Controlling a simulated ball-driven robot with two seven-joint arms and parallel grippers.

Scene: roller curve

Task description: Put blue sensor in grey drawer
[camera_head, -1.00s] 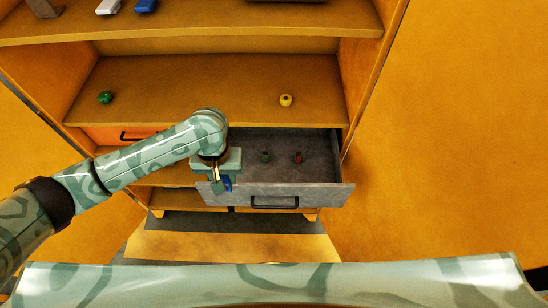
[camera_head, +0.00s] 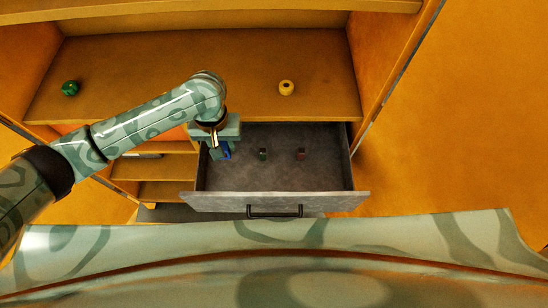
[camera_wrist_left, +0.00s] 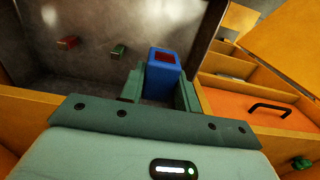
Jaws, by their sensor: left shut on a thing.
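The blue sensor (camera_head: 227,151) is a small blue block with a dark red face that shows in the left wrist view (camera_wrist_left: 163,80). My left gripper (camera_head: 221,152) is shut on it, with a finger on either side. The grey drawer (camera_head: 340,203) is pulled open, its front towards me. The gripper and sensor appear over the drawer's left end, near its left wall. I cannot tell how high the sensor is above the floor. The grey inside also shows in the left wrist view (camera_wrist_left: 95,25). My right gripper is not in view.
A small green block (camera_head: 263,154) and a small red block (camera_head: 300,154) lie in the drawer; its right side is bare. On the shelf above stand a green object (camera_head: 70,88) and a yellow ring-like object (camera_head: 286,88). An orange drawer (camera_wrist_left: 250,103) is beside the grey one.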

